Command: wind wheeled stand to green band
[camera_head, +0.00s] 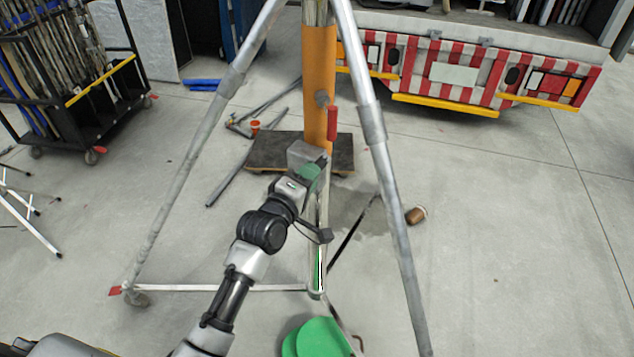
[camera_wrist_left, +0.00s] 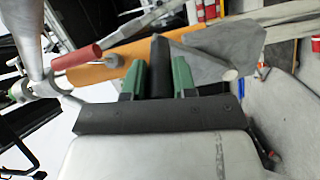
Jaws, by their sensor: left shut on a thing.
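The wheeled stand has silver tripod legs (camera_head: 375,125) that spread across the view, with a caster at the lower left. A red crank handle (camera_head: 332,122) shows beside an orange column (camera_head: 319,70); it also shows in the left wrist view (camera_wrist_left: 77,57), apart from my fingers. My left gripper (camera_head: 312,170) is at the stand's middle, beside a grey block. In the left wrist view its green fingers (camera_wrist_left: 160,80) are shut on a black bar (camera_wrist_left: 160,55). A narrow green strip (camera_head: 320,268), possibly the green band, shows low on the stand's centre. My right gripper is out of view.
A dark dolly board (camera_head: 270,152) lies behind the stand, with loose poles on the floor. A brown cup (camera_head: 416,215) lies to the right. A black cart (camera_head: 100,115) stands at left, a red-and-white truck rear (camera_head: 455,72) at back right.

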